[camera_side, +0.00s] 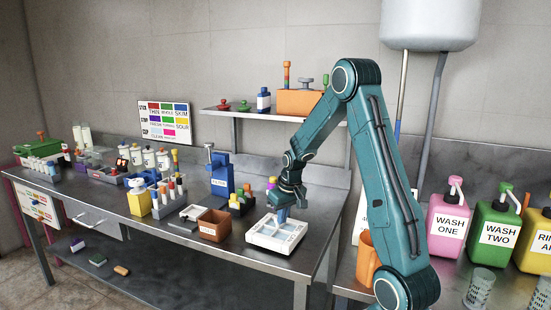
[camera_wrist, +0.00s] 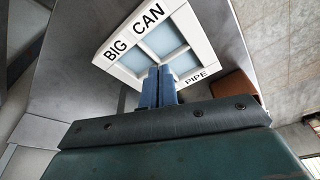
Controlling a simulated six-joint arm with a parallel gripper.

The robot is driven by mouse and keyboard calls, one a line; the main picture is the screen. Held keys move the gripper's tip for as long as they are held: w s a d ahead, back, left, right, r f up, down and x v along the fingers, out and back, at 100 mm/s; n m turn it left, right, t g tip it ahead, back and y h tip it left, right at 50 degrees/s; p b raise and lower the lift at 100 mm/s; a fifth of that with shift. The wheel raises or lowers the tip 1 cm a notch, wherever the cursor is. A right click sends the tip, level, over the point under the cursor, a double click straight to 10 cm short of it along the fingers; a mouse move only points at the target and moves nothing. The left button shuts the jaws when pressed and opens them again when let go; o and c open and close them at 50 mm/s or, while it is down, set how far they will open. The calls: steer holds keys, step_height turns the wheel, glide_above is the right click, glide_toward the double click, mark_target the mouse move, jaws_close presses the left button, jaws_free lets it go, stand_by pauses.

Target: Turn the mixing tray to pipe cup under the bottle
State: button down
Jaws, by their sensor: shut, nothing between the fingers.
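The white mixing tray (camera_side: 264,237) sits on the steel bench near its front right corner. My gripper (camera_side: 282,219) is over the tray, fingers pointing down. I cannot tell which bottle the task means.
A brown box (camera_side: 214,225) stands just left of the tray, and a block of coloured-top bottles (camera_side: 242,201) behind it. A blue stand (camera_side: 222,178) is further back. Wash bottles, pink (camera_side: 449,226) and green (camera_side: 495,228), stand at the right. A white tank (camera_side: 430,24) hangs above.

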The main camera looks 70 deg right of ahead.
steer(key=shift+w+a, duration=0.25)
steer(key=shift+w, duration=0.15)
stand_by(0.5)
steer(key=shift+s+a, duration=0.1)
steer(key=shift+s+a, duration=0.2)
steer(key=shift+a, duration=0.05)
steer(key=shift+r, duration=0.2)
steer(key=shift+w+d+v, duration=0.1)
steer(key=shift+w+v, duration=0.1)
steer(key=shift+v, duration=0.7)
steer(key=shift+w+d+v, duration=0.1)
steer(key=shift+w+v, duration=0.1)
steer(key=shift+v, duration=0.75)
steer(key=shift+w+d+v, duration=0.15)
steer(key=shift+v, duration=0.75)
steer(key=shift+r, duration=0.2)
steer(key=shift+s+d+r, duration=0.2)
steer(key=shift+s+d, duration=0.05)
steer(key=shift+d, duration=0.25)
steer(key=shift+s+d+r, duration=0.25)
steer(key=shift+d, duration=0.3)
